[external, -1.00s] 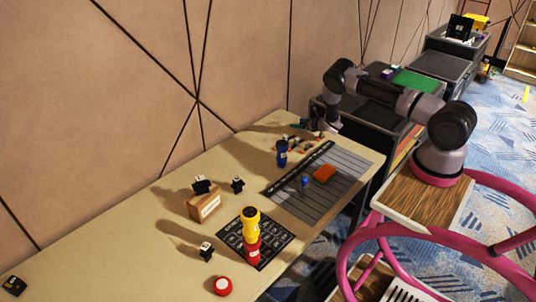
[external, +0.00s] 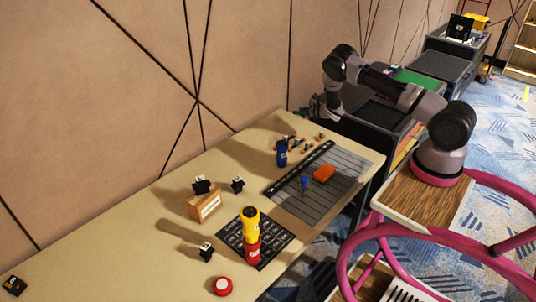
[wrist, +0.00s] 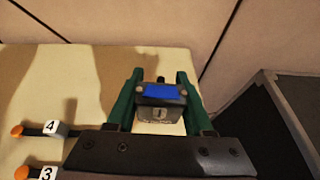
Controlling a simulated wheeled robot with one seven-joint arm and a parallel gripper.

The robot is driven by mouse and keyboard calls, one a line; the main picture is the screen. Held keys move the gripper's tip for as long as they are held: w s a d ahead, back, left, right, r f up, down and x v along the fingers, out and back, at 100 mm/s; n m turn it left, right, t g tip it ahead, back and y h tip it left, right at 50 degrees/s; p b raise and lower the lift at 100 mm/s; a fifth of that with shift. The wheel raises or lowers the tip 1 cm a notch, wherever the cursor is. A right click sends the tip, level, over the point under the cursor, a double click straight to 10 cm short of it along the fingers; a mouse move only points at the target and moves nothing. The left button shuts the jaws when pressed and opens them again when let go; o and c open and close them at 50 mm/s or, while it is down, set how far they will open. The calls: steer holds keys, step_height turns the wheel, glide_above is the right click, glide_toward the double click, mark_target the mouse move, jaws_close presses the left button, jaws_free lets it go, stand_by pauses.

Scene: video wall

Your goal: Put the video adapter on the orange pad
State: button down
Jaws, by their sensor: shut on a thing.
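My gripper (external: 322,108) is shut on a dark grey block with a blue face, which I take to be the video adapter (wrist: 162,93). In the wrist view the block sits between the two green fingers (wrist: 160,84). In the external view the gripper is raised over the far end of the table, and the block is too small to make out there. The orange pad (external: 324,173) lies on the grey lined mat (external: 338,190), nearer than the gripper and apart from it. Nothing shows on the pad.
A small blue thing (external: 304,183) is on the mat, left of the pad. A blue cylinder (external: 282,153) stands behind the mat. Small orange-tipped pieces labelled 4 (wrist: 52,128) and 3 (wrist: 47,172) lie beside the gripper. A red-and-yellow stack (external: 252,236) stands nearer.

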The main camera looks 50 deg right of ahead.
steer(key=shift+s+a+r+y, duration=0.15)
steer(key=shift+s+a+r, duration=0.05)
steer(key=shift+r, duration=0.3)
steer(key=shift+s+a+r+y, duration=0.15)
steer(key=shift+s+a+r, duration=0.05)
steer(key=shift+r, duration=0.25)
step_height(320, 180, up, 5)
steer(key=n+g+y, duration=0.4)
steer(key=n+y, duration=0.6)
glide_above(319, 170)
step_height(319, 170, down, 10)
steer(key=shift+a+r, duration=0.1)
steer(key=shift+r, duration=0.1)
steer(key=shift+f, duration=0.15)
steer(key=shift+c, duration=1.4)
jaws_free()
